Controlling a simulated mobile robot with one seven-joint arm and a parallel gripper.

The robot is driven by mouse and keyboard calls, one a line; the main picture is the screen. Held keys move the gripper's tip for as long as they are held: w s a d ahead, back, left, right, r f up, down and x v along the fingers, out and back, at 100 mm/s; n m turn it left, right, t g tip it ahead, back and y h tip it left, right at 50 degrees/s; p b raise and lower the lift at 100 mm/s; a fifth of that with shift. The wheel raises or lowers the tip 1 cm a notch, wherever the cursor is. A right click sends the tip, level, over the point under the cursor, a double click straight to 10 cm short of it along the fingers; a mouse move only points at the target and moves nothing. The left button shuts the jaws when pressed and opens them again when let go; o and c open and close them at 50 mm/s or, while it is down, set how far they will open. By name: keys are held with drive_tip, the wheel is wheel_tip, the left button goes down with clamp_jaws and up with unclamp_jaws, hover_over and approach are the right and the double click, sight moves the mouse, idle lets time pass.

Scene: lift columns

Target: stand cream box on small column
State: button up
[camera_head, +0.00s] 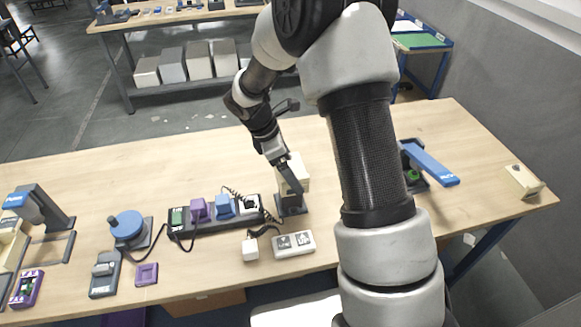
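A cream box (301,172) is at the middle of the table, directly above a small dark column with a square base (291,207). The box appears upright. I cannot tell whether its underside touches the column top. My gripper (291,176) comes down from the upper left, with a dark finger lying across the near left face of the box. The other finger is hidden, so I cannot tell whether the gripper is closed on the box.
A power strip with purple and blue plugs (215,212) lies just left of the column. A white plug (250,249) and a white switch panel (293,244) lie in front. A blue-armed device (430,163) stands right, and a cream block (523,182) lies at the right edge.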

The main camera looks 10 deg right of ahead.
drive_tip(key=o, duration=1)
drive_tip(key=shift+f, duration=0.1)
drive_tip(key=shift+o, duration=0.2)
